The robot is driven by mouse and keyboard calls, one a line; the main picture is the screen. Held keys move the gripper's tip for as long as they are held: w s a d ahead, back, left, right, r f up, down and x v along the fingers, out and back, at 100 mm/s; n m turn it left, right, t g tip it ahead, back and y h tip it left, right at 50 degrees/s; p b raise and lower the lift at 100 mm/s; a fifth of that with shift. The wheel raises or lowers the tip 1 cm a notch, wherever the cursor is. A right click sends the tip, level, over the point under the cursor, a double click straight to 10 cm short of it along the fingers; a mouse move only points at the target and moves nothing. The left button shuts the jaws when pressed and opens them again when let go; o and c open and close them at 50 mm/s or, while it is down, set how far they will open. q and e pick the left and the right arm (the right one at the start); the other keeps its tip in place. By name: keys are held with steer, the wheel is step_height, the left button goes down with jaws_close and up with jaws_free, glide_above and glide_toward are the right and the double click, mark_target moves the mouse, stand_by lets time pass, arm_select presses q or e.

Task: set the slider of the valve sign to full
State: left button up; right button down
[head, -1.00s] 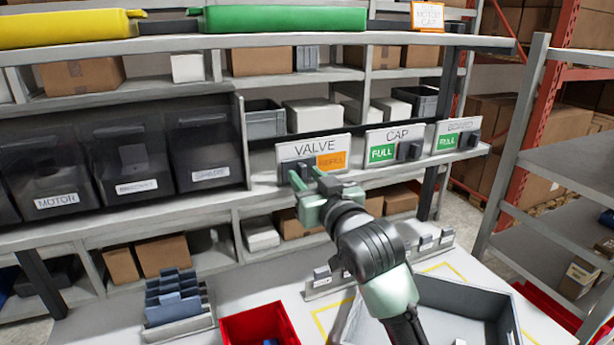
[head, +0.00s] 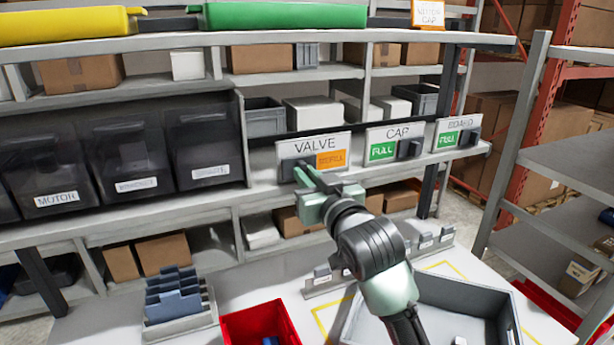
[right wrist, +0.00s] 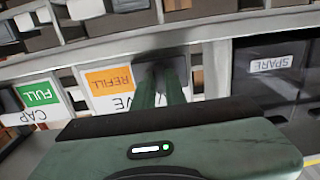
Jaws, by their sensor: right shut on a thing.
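The valve sign (head: 313,146) is a white plate on the front of the shelf. An orange REFILL field (head: 331,159) shows on its right half. Its dark grey slider (head: 288,168) sits at the left half, over the other field. My right gripper (head: 304,175) is shut on the slider. In the right wrist view the valve sign (right wrist: 108,84) appears upside down, and the two fingers (right wrist: 161,88) reach up to the dark slider, which they partly hide. My left gripper is not in view.
The cap sign (head: 388,135) and the board sign (head: 457,123) stand to the right, both showing green FULL. Dark bins (head: 127,150) stand to the left. Below are a red bin (head: 232,325), a grey tray (head: 497,300) and a rack of blue parts (head: 175,300).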

stand_by(0.8)
steer(key=w+d, duration=0.1)
steer(key=d, duration=0.1)
steer(key=w+d+p, duration=0.1)
steer(key=d, duration=0.2)
steer(key=w+d, duration=0.1)
steer(key=d, duration=0.2)
steer(key=shift+w, duration=0.15)
steer(key=shift+a, duration=0.2)
steer(key=c, duration=1.4)
jaws_free()
steer(key=shift+d, duration=0.15)
steer(key=shift+c, duration=0.2)
steer(key=shift+d, duration=0.1)
